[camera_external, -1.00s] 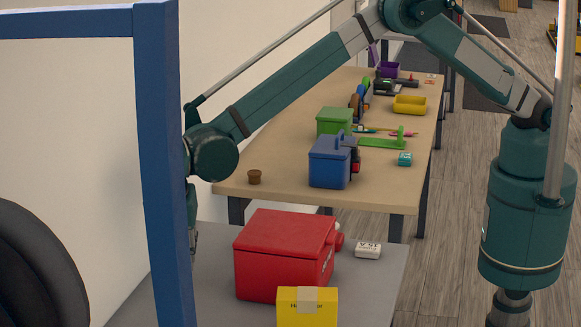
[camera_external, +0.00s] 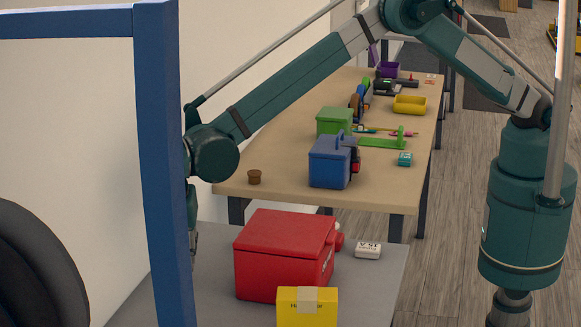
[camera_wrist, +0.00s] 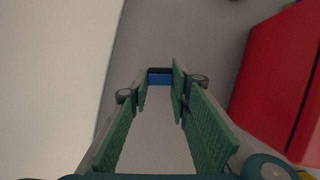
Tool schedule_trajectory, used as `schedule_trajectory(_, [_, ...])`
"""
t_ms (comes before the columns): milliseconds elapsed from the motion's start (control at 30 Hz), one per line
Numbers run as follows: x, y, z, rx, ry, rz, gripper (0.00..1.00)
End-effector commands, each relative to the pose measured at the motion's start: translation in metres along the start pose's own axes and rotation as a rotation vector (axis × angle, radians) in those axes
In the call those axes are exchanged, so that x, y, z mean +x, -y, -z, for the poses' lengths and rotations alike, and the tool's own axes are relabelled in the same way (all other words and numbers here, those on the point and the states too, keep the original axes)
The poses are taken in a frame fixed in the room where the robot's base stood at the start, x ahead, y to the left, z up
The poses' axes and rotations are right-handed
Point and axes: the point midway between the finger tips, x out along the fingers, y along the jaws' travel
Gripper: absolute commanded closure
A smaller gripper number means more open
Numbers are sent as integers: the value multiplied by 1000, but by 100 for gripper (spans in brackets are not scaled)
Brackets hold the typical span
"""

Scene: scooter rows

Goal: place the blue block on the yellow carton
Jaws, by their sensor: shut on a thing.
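The blue block (camera_wrist: 159,79) shows in the wrist view between the tips of my gripper (camera_wrist: 160,88). The green fingers are shut on it, and its far side looks dark. In the external view my gripper (camera_external: 194,245) hangs low at the left and is mostly hidden behind a blue post, so the block does not show there. The yellow carton (camera_external: 306,312) stands at the front of the grey table, cut by the lower picture edge, with a tan patch on its top edge. My gripper is to the left of the carton and apart from it.
A red box (camera_external: 284,258) stands between my gripper and the carton; it also fills the right of the wrist view (camera_wrist: 275,80). A white labelled block (camera_external: 368,250) lies right of it. A wall is close on the left. A cluttered wooden table (camera_external: 285,185) stands behind.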

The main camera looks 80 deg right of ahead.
Motion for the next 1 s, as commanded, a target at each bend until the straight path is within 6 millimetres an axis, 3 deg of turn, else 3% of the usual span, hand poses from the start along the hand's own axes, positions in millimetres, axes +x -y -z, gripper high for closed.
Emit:
schedule_trajectory(167, [-13, 10, 9, -46, -5, -17, 90])
schedule_trajectory(367, [-44, 34, 28, -163, -17, -63, 90])
schedule_trajectory(1000, [-170, 165, 103, -728, -36, -288, 90])
